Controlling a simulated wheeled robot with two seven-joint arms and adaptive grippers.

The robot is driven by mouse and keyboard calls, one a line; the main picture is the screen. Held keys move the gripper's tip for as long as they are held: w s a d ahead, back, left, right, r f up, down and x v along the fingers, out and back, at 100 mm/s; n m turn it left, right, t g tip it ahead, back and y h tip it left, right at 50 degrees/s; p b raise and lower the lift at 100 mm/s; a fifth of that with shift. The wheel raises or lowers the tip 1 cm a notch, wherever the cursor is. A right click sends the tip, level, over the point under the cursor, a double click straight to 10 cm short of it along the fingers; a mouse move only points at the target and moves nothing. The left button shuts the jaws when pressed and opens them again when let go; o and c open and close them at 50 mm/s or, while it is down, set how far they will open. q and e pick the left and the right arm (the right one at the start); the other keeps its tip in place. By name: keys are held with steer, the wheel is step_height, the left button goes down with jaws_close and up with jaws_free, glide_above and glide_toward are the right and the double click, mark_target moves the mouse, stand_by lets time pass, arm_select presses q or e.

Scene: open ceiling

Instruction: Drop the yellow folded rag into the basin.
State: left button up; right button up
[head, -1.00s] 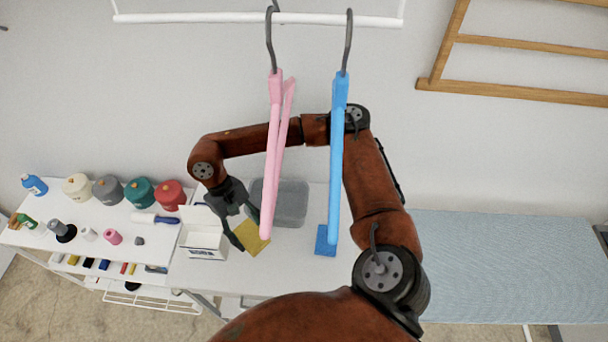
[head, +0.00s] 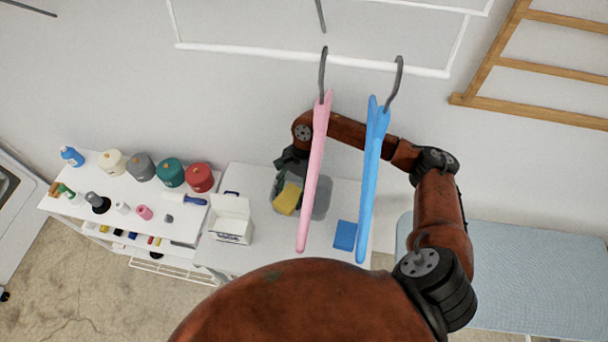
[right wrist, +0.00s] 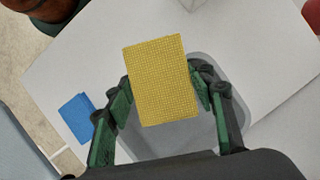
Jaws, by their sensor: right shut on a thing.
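The yellow folded rag (head: 287,198) is held in my right gripper (head: 284,181), which is shut on it. In the right wrist view the rag (right wrist: 162,80) lies between the green-padded fingers (right wrist: 161,98). The grey basin (head: 321,199) stands on the white table, and the rag is over its left part in the head view. In the right wrist view the basin (right wrist: 185,138) shows beneath and behind the rag. The rag appears above the basin; its exact height is unclear. My left gripper is not in view.
A blue folded cloth (head: 345,235) lies right of the basin. A white open box (head: 232,222) stands to its left. Pink (head: 314,175) and blue (head: 372,180) hangers hang in front of the table. Thread cones (head: 170,172) and small items fill the left shelf.

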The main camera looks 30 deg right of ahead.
mark_target(292, 189)
steer(key=m+p, duration=0.1)
steer(key=m, duration=0.1)
steer(key=w+d+m+t+p, duration=0.1)
steer(key=m, duration=0.1)
steer(key=w+d+m+t+p, duration=0.1)
steer(key=m, duration=0.1)
steer(key=shift+w+d+r+m+y, duration=0.1)
steer(key=shift+d+r+m+y, duration=0.05)
steer(key=shift+r+m+y, duration=0.25)
steer(key=shift+w+d+f+m+t+h+b, duration=0.15)
steer(key=shift+w+d+f+m+t, duration=0.2)
steer(key=shift+d+f+m, duration=0.45)
steer(key=shift+w+d+f+m+t+h+b, duration=0.15)
steer(key=shift+d+f+m+t, duration=0.35)
steer(key=shift+f+m, duration=0.6)
steer(key=shift+w+d+f+m+t+h+b, duration=0.1)
steer(key=shift+w+d+f+m+t+h, duration=0.2)
steer(key=shift+d+f+m, duration=0.6)
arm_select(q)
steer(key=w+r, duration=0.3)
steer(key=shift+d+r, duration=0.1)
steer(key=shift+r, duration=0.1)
arm_select(e)
steer(key=shift+s+a+f, duration=0.1)
steer(key=shift+a+f, duration=0.05)
steer(key=shift+a, duration=0.05)
steer(key=o, duration=1.2)
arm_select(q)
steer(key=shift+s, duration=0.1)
